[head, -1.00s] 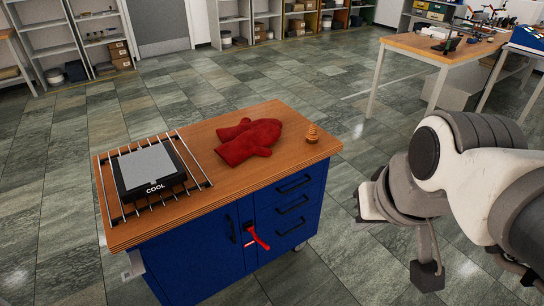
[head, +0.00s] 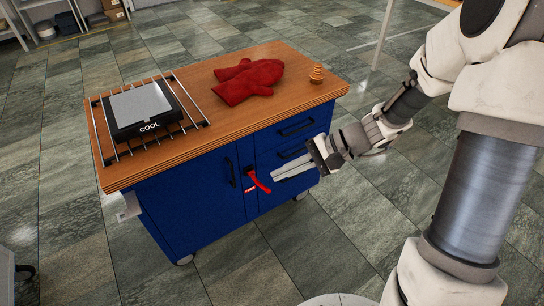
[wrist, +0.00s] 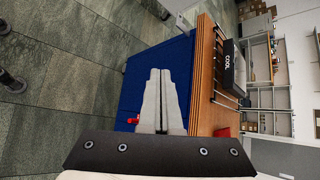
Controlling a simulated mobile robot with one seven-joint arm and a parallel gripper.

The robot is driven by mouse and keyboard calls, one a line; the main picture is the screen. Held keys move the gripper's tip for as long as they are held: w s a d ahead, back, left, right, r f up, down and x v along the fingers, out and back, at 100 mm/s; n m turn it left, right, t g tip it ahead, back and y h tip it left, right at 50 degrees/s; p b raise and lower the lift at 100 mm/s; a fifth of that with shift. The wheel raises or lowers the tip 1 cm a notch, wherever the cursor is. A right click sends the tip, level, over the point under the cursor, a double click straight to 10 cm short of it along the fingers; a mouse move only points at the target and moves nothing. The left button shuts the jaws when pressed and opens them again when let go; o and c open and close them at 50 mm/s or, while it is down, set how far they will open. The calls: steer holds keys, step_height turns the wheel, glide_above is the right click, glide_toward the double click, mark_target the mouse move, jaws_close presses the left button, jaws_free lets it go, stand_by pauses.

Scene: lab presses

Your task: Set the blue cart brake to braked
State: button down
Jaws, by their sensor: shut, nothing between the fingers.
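The blue cart (head: 185,218) stands on the tiled floor with a wooden top. Its red brake lever (head: 259,182) sits on the front between the left doors and the drawers, slanting down to the right from a dark mount. A small red and white label shows beside it, too small to read. My gripper (head: 274,176) is shut and empty in front of the drawers, just right of the lever; I cannot tell the exact gap. In the wrist view my closed fingers (wrist: 162,72) point along the blue front, and a red bit of the lever (wrist: 133,121) shows left of them.
On the cart top (head: 175,155) lie a wire rack with a dark block marked COOL (head: 143,112), red oven mitts (head: 248,80) and a small wooden ribbed object (head: 317,74). Drawer handles (head: 297,128) stick out near my gripper. The floor in front is clear.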

steer(key=w+d+f+m+t+b, duration=0.1)
steer(key=f+m, duration=0.5)
steer(key=f, duration=0.6)
steer(key=w+d+f+m+t+h+b, duration=0.1)
steer(key=w+f+m+t+b, duration=0.3)
steer(key=f, duration=0.9)
steer(key=w+d+f+m+t+b, duration=0.2)
steer(key=w+f+m+t, duration=0.2)
steer(key=f+m+t, duration=0.4)
step_height(320, 180, down, 5)
steer(key=shift+r+m, duration=0.2)
steer(key=shift+m, duration=0.6)
steer(key=shift+w, duration=0.2)
steer(key=w+a+r+b, duration=0.1)
steer(key=w+a+b, duration=0.2)
steer(key=w+a, duration=0.4)
steer(key=shift+w+a+r+b, duration=0.15)
steer(key=shift+w+r+b, duration=0.25)
steer(key=shift+w, duration=0.4)
steer(key=shift+r, duration=0.15)
